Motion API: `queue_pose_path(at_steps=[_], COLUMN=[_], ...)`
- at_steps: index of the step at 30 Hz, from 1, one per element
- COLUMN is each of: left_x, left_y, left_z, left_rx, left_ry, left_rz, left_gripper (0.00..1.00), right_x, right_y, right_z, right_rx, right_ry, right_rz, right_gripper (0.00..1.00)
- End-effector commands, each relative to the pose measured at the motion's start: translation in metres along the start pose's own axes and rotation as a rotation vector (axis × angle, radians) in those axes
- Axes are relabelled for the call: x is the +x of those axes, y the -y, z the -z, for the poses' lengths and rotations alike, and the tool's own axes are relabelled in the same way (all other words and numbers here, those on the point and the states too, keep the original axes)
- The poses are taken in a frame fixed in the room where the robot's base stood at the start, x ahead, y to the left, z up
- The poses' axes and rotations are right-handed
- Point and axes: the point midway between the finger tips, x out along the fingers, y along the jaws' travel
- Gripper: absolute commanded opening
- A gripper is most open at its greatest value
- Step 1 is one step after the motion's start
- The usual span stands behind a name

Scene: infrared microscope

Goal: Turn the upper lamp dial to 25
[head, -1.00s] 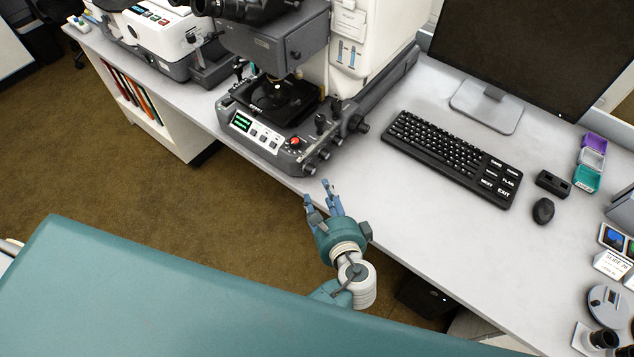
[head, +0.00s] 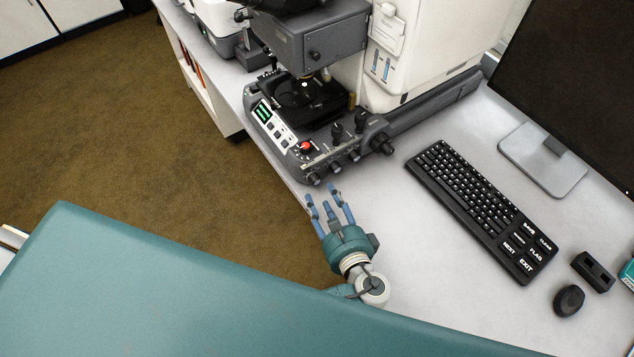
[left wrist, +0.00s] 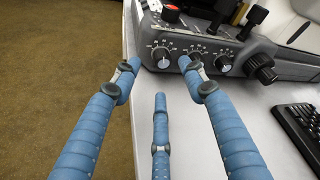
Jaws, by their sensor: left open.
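The microscope (head: 325,120) stands on the bench with a row of dark dials on its front panel. In the left wrist view, a dial with a white pointer face (left wrist: 161,55) and a numbered scale shows between my fingertips. A second scaled dial (left wrist: 196,57) is partly hidden by my right-hand finger, and a third dial (left wrist: 223,63) is to its right. The labels are too small to read, so I cannot tell which is the upper lamp dial. My left gripper (head: 321,196) is open and empty, just in front of the panel and apart from the dials.
A red button (head: 306,147) and a green display (head: 263,111) are on the microscope's base. A larger side knob (head: 381,144) sticks out at right. A keyboard (head: 482,208) and a mouse (head: 569,300) lie to the right. Bench between gripper and keyboard is clear.

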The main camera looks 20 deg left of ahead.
Motion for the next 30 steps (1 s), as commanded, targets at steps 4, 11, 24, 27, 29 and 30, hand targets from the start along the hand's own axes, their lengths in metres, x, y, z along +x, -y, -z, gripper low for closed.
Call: queue_pose_path(at_steps=[4, 11, 24, 27, 29, 30], left_x=[0.029, 0.056, 0.062, 0.062, 0.062, 0.062], left_y=[0.002, 0.001, 0.000, 0.001, 0.001, 0.001], left_z=[-0.002, 0.000, 0.001, 0.001, 0.001, 0.001], left_rx=[0.001, 0.000, -0.002, -0.002, -0.002, -0.002], left_ry=[0.002, 0.000, -0.002, -0.002, -0.002, -0.002], left_rz=[0.002, 0.001, 0.000, 0.000, 0.001, 0.001], left_gripper=[0.43, 0.43, 0.29, 0.09, 0.00, 0.00], right_x=[-0.007, -0.011, -0.011, -0.011, -0.011, -0.011], right_y=[-0.004, -0.026, -0.022, -0.017, -0.013, -0.011], right_z=[0.000, 0.024, 0.015, 0.013, 0.013, 0.013], right_rx=[0.000, 0.003, 0.003, 0.004, 0.004, 0.004], right_ry=[-0.001, -0.035, -0.022, -0.018, -0.018, -0.019], right_rz=[-0.004, -0.030, -0.026, -0.019, -0.015, -0.013], right_gripper=[0.00, 0.00, 0.00, 0.00, 0.00, 0.00])
